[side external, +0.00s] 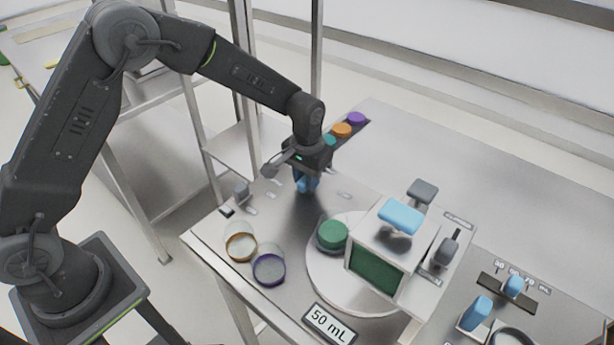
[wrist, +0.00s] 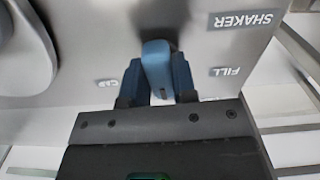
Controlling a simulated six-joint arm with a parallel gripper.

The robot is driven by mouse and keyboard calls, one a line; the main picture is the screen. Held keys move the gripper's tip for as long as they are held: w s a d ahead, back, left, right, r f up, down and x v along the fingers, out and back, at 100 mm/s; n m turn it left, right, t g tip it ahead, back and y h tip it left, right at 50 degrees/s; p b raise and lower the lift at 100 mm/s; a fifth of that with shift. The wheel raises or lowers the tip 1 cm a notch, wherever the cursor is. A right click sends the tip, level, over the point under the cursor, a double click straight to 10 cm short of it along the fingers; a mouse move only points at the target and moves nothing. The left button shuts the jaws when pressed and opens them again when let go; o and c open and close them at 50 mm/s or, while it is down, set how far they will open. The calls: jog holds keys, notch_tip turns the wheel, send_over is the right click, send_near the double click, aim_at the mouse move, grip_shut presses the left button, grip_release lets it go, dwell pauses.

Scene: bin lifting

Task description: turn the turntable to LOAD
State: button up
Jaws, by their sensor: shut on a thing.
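The turntable (side external: 325,285) is a pale round disc on the metal table, partly hidden under a boxy white station. A green-topped round container (side external: 332,235) stands near its left edge. My gripper (side external: 307,187) points down at the back left of the table, apart from the disc. In the wrist view my gripper (wrist: 158,85) is shut on a blue handle (wrist: 157,62), with a dark finger on each side. The handle stands between the labels CAP (wrist: 107,86) and FILL (wrist: 217,72), which appear upside down. No LOAD label is readable.
The white station (side external: 420,240) has a light blue top handle and dark green front. Two clear round containers, orange-rimmed (side external: 241,247) and purple-rimmed (side external: 269,270), stand left of the disc. Coloured caps (side external: 342,130) line up behind my gripper. Blue controls (side external: 476,314) stand at right.

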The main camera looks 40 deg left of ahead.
jog(key=shift+m, duration=0.4)
jog(key=o, duration=0.9)
notch_tip(320, 180, up, 14)
jog(key=shift+f, duration=0.1)
dwell(0.4)
